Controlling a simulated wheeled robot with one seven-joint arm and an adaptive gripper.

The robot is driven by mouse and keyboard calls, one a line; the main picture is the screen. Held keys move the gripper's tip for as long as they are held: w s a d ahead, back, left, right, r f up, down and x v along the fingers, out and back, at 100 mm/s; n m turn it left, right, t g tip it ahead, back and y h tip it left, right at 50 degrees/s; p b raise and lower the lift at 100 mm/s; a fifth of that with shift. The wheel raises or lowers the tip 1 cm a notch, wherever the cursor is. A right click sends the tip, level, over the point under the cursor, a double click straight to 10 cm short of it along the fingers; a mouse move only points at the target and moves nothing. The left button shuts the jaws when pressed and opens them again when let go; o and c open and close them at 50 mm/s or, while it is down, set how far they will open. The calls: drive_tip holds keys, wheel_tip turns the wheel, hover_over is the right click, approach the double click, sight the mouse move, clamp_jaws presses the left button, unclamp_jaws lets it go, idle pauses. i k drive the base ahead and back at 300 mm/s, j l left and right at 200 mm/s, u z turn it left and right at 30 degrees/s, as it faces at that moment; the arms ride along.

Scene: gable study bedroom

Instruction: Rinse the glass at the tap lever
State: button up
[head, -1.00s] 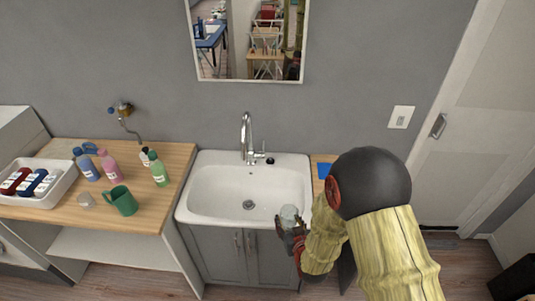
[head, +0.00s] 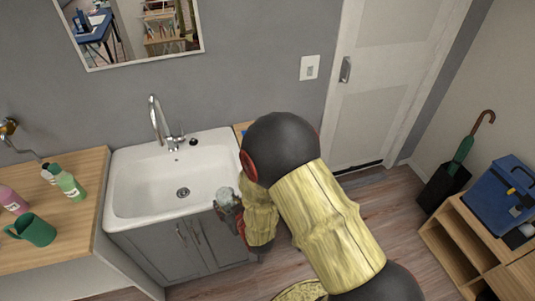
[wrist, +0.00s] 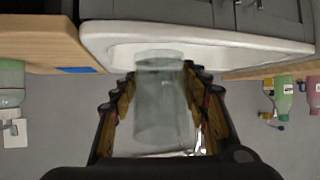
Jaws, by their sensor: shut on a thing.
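A clear glass (wrist: 160,100) is held between the fingers of my gripper (wrist: 160,110) in the wrist view. In the head view the glass (head: 224,197) shows at the front right rim of the white sink (head: 122,195), with my gripper (head: 229,208) shut on it. The chrome tap (head: 157,118) stands at the back of the sink, with its lever (head: 175,139) on the right side of its base. The glass is apart from the tap. My arm hides part of the counter to the right of the sink.
A wooden counter (head: 62,233) to the left holds a green mug (head: 34,231), a green bottle (head: 69,186) and a pink bottle (head: 12,199). A door (head: 385,80) and a wooden shelf (head: 465,245) with a blue box (head: 498,195) are at the right. The sink basin is empty.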

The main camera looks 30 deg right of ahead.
sight(183, 138)
drive_tip(key=j+z, duration=0.2)
drive_tip(key=z, duration=0.15)
drive_tip(key=j+z, duration=0.45)
drive_tip(key=z, duration=0.2)
drive_tip(key=i+j+z, duration=0.1)
drive_tip(key=i, duration=0.2)
